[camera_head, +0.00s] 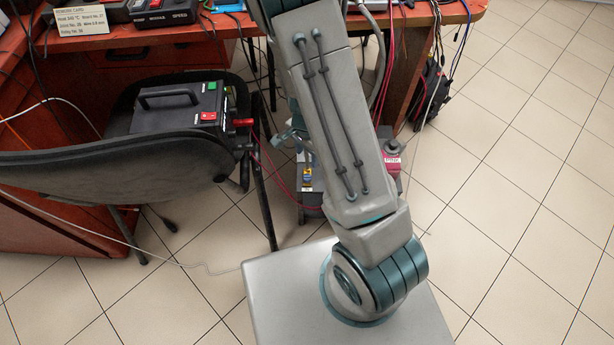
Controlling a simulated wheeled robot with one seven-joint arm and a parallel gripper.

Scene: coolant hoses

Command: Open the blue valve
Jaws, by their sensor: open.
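I cannot make out the blue valve for certain. A small blue-grey part (288,136) shows just left of my arm, partly hidden behind it, and I cannot tell what it is. Below it is a dark box with a blue and yellow patch (308,172), also partly hidden by my arm. My arm rises from my base and leaves the picture at the top. I cannot make out my gripper in this view.
A dark chair (95,165) at left holds a black box (180,105) with a red switch and red cables. An orange-red desk (200,40) with cables stands behind. A red labelled device (391,160) is right of my arm. The tiled floor (530,190) at right is clear.

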